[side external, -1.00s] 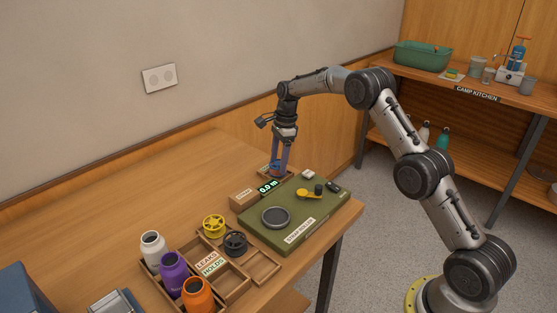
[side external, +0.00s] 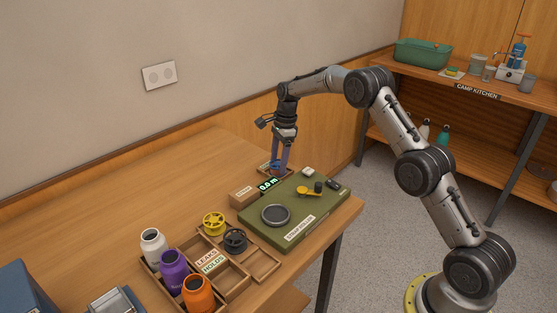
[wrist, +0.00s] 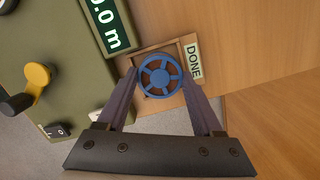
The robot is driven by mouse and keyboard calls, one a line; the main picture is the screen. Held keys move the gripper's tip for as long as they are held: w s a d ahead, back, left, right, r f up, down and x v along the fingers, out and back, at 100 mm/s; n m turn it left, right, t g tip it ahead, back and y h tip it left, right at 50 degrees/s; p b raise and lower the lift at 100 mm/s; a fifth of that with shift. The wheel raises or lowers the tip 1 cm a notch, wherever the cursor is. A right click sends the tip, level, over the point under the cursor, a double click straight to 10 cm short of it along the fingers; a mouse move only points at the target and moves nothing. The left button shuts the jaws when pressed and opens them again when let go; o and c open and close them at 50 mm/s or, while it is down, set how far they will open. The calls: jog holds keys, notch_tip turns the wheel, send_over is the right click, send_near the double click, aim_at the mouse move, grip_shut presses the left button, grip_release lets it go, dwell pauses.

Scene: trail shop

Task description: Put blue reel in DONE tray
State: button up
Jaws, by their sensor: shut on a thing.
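The blue reel (wrist: 160,76) shows in the wrist view between my fingertips, its spoked face towards the camera. My gripper (wrist: 160,82) is shut on it, one finger on each side. The wooden DONE tray (wrist: 190,42) is around and beneath the reel in that view, with the DONE label (wrist: 194,61) on its right side. In the side view my gripper (side external: 275,166) points down at the tray, at the far end of the green device.
The green device (side external: 304,229) with a yellow crank (side external: 308,191) and a lit display (side external: 270,184) is close beside the tray. Bottles stand at front left. The table behind is clear.

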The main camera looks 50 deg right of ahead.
jog(key=o, duration=1.5)
jog(key=shift+r, duration=0.1)
jog(key=shift+r, duration=3.95)
